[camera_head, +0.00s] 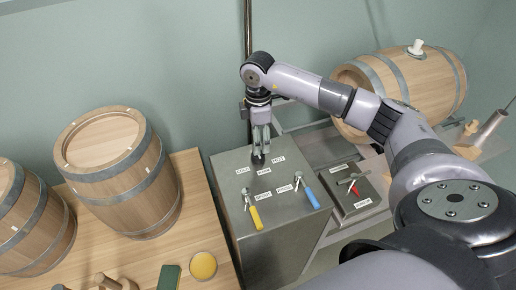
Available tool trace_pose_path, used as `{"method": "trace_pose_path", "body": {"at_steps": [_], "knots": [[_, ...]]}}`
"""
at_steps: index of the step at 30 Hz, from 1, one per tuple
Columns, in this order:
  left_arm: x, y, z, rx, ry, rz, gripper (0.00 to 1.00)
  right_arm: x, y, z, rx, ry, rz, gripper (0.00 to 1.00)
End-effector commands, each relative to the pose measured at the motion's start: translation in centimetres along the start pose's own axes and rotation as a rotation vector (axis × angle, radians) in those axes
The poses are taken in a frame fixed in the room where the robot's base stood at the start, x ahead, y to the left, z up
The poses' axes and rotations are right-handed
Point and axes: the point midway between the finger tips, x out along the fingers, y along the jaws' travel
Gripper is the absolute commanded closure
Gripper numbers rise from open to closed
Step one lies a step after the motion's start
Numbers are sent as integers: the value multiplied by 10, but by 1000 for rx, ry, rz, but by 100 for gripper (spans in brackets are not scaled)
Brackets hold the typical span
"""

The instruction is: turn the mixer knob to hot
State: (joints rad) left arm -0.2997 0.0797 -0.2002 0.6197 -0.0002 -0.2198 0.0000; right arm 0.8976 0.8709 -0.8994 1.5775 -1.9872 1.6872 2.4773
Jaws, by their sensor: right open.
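The mixer knob (258,160) is a small dark knob on top of the steel vat box (285,230), at the back. Small labels stand around it; they seem to read cold, warm and hot from left to right. My right gripper (261,147) points down directly over the knob, its fingers open at or around it. The fingers partly hide the knob, so I cannot tell its pointing direction or whether they touch it. My left gripper is not in view.
A yellow lever (256,217) and a blue lever (312,197) stand in front on the same box. A lower steel box with a red-handled valve (353,188) is to the right. Wooden barrels (120,170) stand left; another barrel (420,85) lies behind my arm.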

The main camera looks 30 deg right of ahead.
Motion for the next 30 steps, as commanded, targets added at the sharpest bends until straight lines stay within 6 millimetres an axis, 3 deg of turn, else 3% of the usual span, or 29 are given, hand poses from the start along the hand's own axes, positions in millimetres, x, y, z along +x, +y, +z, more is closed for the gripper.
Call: {"method": "trace_pose_path", "body": {"at_steps": [6,12,23,30], "knots": [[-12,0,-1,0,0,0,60,41,-2,0,0,-1,-4,44],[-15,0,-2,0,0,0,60,62,-1,-1,-1,1,-2,44],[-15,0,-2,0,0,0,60,66,0,0,-1,1,0,45],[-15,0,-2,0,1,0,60,66,0,0,-1,1,0,61]]}}
